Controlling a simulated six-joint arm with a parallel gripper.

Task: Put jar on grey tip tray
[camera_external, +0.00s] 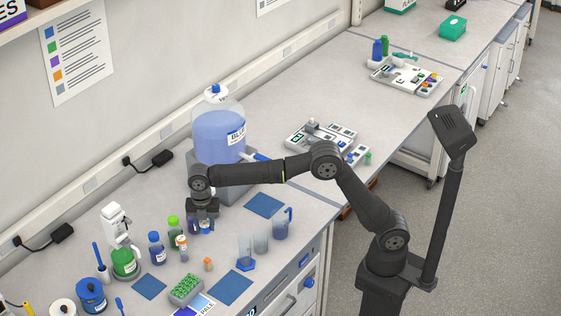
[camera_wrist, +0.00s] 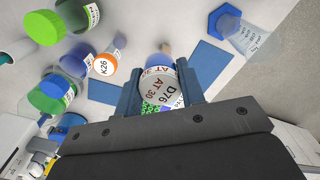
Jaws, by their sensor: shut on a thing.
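A small round jar (camera_wrist: 160,94) with a pale grey top marked "D76 AT 30" sits between the fingers of my gripper (camera_wrist: 163,98) in the wrist view. The gripper is shut on it. In the external view my gripper (camera_external: 202,224) points down just above the bench, left of the blue mat near the carboy; the jar is mostly hidden there. A small grey tray with a green tip block (camera_external: 186,290) stands at the front of the bench, below and left of my gripper; I take it for the grey tip tray.
Bottles, including a green-capped one (camera_external: 174,233) and an orange-capped vial (camera_wrist: 104,65), crowd just left of my gripper. A large blue carboy (camera_external: 219,135) stands behind. Clear beakers (camera_external: 245,250) stand to the right. Flat blue mats (camera_external: 264,205) lie on the bench.

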